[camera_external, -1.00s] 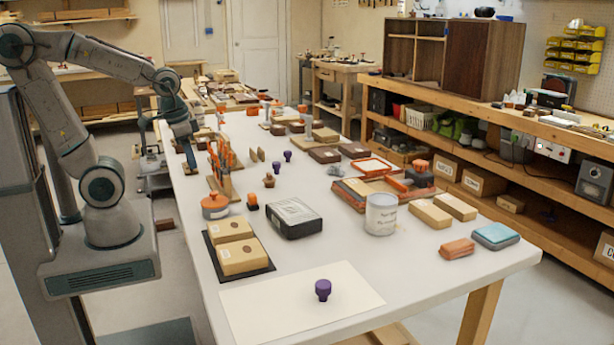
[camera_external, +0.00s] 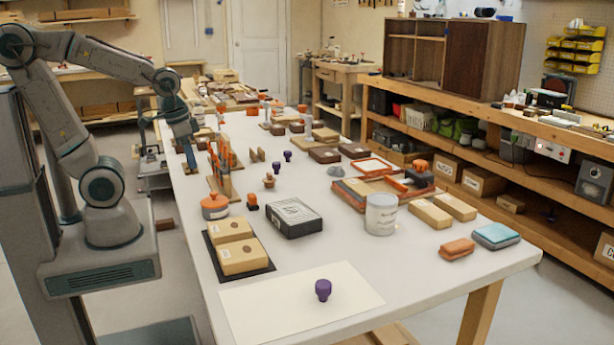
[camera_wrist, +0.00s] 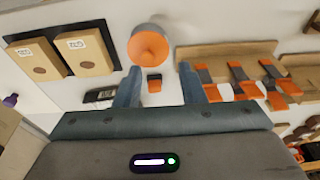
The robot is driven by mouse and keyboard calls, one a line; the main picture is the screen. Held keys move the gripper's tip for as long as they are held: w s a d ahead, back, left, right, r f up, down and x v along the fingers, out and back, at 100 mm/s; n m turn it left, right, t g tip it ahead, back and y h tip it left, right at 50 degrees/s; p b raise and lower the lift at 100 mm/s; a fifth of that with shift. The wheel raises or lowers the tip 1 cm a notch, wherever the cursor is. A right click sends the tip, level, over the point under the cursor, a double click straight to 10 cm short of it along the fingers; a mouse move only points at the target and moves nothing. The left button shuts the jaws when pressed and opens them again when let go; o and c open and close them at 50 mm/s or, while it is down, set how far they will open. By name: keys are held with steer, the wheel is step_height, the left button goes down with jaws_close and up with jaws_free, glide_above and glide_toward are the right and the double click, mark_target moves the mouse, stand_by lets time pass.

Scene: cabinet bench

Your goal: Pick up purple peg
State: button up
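A purple peg (camera_external: 323,290) stands upright on a white sheet (camera_external: 255,310) at the near end of the table. In the wrist view, a purple peg (camera_wrist: 10,100) shows at the far left edge, beside the boxes. Two smaller purple pegs, a nearer one (camera_external: 276,168) and a farther one (camera_external: 287,156), stand farther back on the table. My gripper (camera_external: 190,155) is at the table's left edge, well away from the peg on the sheet. In the wrist view, my gripper (camera_wrist: 160,75) has its two fingers apart, with nothing held between them.
Two cardboard boxes (camera_external: 240,257) sit on a black tray (camera_external: 262,271) behind the sheet. A black-and-white box (camera_external: 294,217), an orange pot (camera_external: 214,206) and a rack of orange-handled tools (camera_external: 222,160) stand nearby. A grey can (camera_external: 381,214) is right of centre. The sheet is otherwise clear.

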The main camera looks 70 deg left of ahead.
steer(key=o, duration=0.4)
steer(key=shift+o, duration=0.2)
steer(key=w+a+r+n, duration=0.3)
steer(key=w+r, duration=0.1)
steer(key=w, duration=0.5)
steer(key=n+g+p, duration=0.2)
steer(key=n+p, duration=0.1)
steer(key=n, duration=0.6)
glide_above(276, 163)
step_height(276, 163, down, 5)
steer(key=f, duration=0.8)
steer(key=shift+s+a, duration=0.2)
steer(key=shift+s, duration=0.05)
steer(key=shift+w+d+f, duration=0.1)
steer(key=shift+w+f, duration=0.1)
steer(key=shift+f, duration=1.15)
steer(key=shift+w+d+f, duration=0.1)
steer(key=shift+w+f, duration=0.05)
steer(key=shift+f, duration=1.2)
